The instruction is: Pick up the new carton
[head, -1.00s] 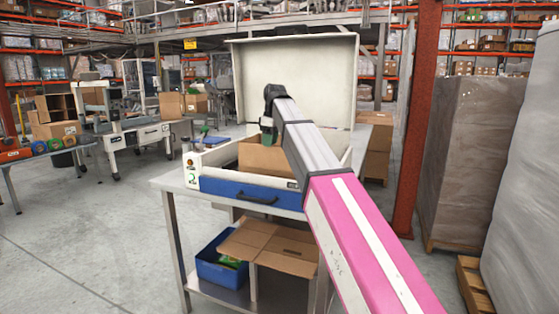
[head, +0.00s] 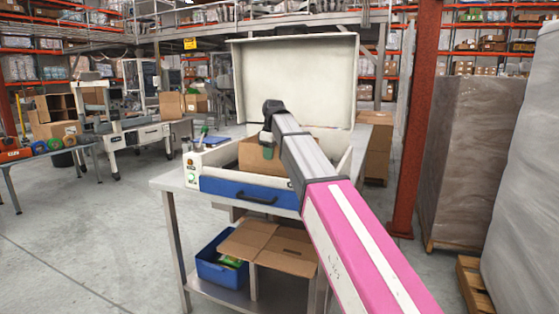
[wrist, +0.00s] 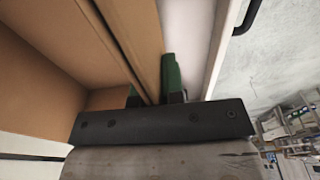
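A brown carton (head: 262,157) sits in the blue-fronted white machine (head: 215,177) on the metal table, below its raised white lid. My gripper (head: 266,139) is down at the carton's top, and my arm hides the carton's right part. In the wrist view, the carton's brown wall (wrist: 138,30) runs between the two green fingers of my gripper (wrist: 153,85). One finger is on the carton's inner side, the other between the wall and the machine's white side. I cannot tell whether both fingers press on the wall.
The raised lid (head: 292,82) stands behind the carton. On the lower shelf are an open flattened-looking carton (head: 262,243) and a blue bin (head: 208,268). A red post (head: 413,140) and a wrapped pallet load (head: 470,150) stand to the right.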

